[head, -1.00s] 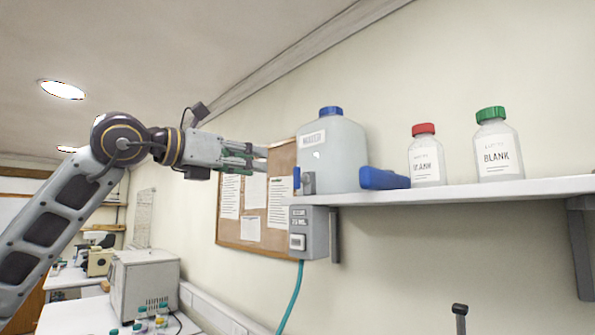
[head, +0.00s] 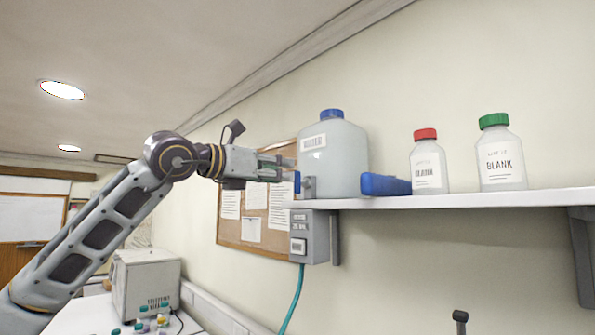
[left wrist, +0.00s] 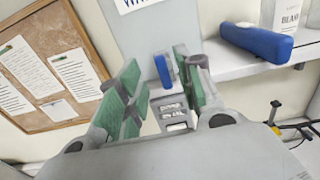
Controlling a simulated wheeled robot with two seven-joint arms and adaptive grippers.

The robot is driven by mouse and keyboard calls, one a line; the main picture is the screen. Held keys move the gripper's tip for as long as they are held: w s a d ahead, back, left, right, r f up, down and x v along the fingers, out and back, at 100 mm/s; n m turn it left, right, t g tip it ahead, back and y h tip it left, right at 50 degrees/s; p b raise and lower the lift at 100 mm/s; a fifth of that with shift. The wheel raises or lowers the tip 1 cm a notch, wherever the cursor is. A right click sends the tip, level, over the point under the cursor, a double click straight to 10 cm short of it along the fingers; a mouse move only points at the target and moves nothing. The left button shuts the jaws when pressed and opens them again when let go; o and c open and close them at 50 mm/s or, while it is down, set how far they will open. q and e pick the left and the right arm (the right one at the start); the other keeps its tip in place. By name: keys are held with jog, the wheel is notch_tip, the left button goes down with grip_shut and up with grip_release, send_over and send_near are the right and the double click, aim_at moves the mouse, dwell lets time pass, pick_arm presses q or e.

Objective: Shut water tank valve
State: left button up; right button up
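The water tank (head: 333,160) is a whitish jug with a blue cap, standing at the left end of the shelf. Its valve (head: 298,183) has a blue handle at the tank's lower left side. In the left wrist view the blue valve handle (left wrist: 162,70) shows upright between the fingers, closer to the right one. My left gripper (head: 285,168) is beside the valve with its fingers pointing at it. In the left wrist view the green-padded fingers of my left gripper (left wrist: 158,85) are apart, with no clear contact on the handle. My right gripper is not in view.
The shelf (head: 470,200) also holds a blue object (head: 385,185) and bottles with red (head: 428,165) and green caps (head: 500,155). A grey box (head: 310,237) with a teal hose hangs below the shelf's left end. A corkboard (head: 258,220) is on the wall behind.

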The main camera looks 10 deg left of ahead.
aim_at(298, 171)
pick_arm(q)
jog(key=shift+p+x, duration=0.95)
jog(key=shift+x, duration=2.35)
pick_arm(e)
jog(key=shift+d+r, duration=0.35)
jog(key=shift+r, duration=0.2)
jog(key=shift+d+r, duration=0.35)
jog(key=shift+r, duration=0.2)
pick_arm(q)
jog(key=c, duration=0.6)
grip_shut()
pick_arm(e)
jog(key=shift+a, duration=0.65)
